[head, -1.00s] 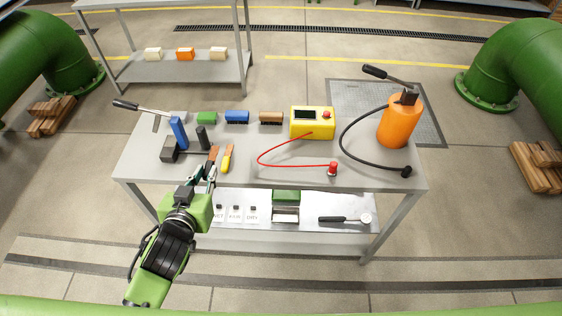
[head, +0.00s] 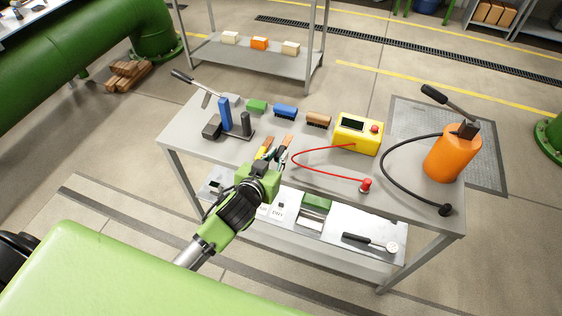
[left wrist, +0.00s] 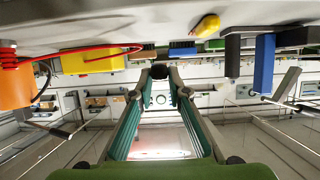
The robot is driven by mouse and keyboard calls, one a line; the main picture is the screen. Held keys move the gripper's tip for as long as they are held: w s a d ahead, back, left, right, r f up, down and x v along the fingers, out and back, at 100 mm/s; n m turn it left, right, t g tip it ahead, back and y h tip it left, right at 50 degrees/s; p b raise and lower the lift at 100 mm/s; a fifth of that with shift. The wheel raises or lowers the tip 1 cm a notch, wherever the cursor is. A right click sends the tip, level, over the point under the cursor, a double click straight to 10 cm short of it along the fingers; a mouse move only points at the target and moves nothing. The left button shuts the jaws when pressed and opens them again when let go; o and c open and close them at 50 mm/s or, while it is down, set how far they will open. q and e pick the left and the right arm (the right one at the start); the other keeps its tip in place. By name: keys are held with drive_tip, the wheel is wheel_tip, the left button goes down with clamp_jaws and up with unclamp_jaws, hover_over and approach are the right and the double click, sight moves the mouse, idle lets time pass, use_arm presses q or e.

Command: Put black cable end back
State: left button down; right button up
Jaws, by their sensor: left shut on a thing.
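A black cable (head: 388,178) curves out from the orange cylinder (head: 450,155). Its thick black end (head: 445,210) rests at the table's front right corner, well right of my left gripper. Part of the black cable also shows at the left of the left wrist view (left wrist: 43,80). My left gripper (head: 283,153) is over the table's front edge, beside the orange and yellow handles. In the left wrist view its fingers (left wrist: 160,82) close around a small dark thing (left wrist: 158,72), whose kind I cannot tell. My right gripper is out of view.
The yellow box (head: 358,134) has a red cable (head: 312,168) ending in a red plug (head: 366,185). A blue upright block (head: 224,113) and a yellow-handled tool (head: 263,149) are near my gripper. A gauge (head: 390,247) lies on the lower shelf.

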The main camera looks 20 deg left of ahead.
use_arm(q)
drive_tip(key=w+f, duration=0.2)
drive_tip(key=shift+w+d+f, duration=0.1)
drive_tip(key=shift+w+f, duration=0.05)
drive_tip(key=shift+f, duration=1.8)
drive_tip(key=c, duration=1.9)
unclamp_jaws()
drive_tip(key=shift+r, duration=0.1)
drive_tip(key=shift+s+r, duration=0.1)
drive_tip(key=shift+s, duration=0.15)
drive_tip(key=v, duration=1.1)
drive_tip(key=shift+s+r+b, duration=0.1)
drive_tip(key=shift+s+b, duration=0.2)
drive_tip(key=shift+b, duration=0.05)
